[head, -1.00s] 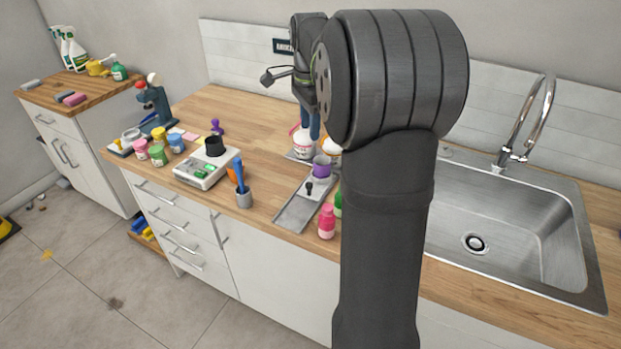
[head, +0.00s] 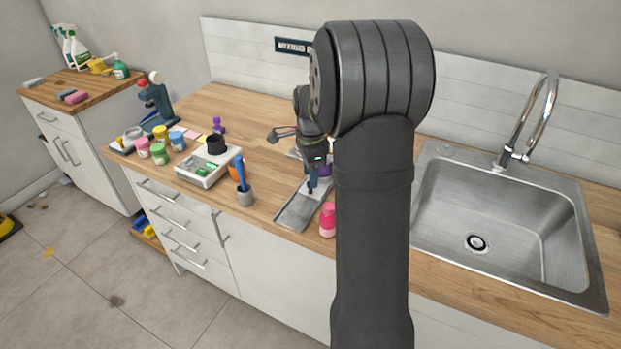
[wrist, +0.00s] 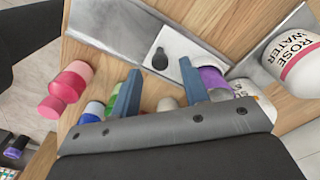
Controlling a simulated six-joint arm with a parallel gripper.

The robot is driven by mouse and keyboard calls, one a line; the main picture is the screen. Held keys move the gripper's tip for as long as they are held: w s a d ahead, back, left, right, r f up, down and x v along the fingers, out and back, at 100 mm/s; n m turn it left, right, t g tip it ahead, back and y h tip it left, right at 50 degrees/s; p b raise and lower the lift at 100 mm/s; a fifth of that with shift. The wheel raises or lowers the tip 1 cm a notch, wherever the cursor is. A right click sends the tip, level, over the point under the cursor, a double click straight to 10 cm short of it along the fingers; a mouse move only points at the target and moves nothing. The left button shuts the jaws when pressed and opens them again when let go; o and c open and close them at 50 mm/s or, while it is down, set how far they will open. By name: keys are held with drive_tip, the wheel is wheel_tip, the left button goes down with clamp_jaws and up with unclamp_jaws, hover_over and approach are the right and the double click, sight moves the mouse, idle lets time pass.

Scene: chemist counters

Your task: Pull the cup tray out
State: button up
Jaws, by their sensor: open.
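The cup tray (head: 313,188) is a pale plate with a small black knob at its front end, in the long grey metal track (head: 291,212) on the counter. In the wrist view, the pale plate (wrist: 172,42) and its black knob (wrist: 159,58) lie just ahead of the fingertips. A purple cup (wrist: 213,79) shows beside the right finger. My gripper (head: 312,180) is low over the knob, its blue fingers partly hiding the plate. In the wrist view, my gripper (wrist: 159,66) is open, the knob between the fingertip lines. I cannot tell whether it touches the knob.
A pink bottle (head: 327,219) stands right of the track. A rose water bottle (wrist: 295,55) is close by. The sink (head: 500,225) is at the right.

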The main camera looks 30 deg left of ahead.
drive_tip(key=shift+f, duration=1.1)
clamp_jaws()
drive_tip(key=s, duration=1.2)
unclamp_jaws()
drive_tip(key=shift+s, duration=0.1)
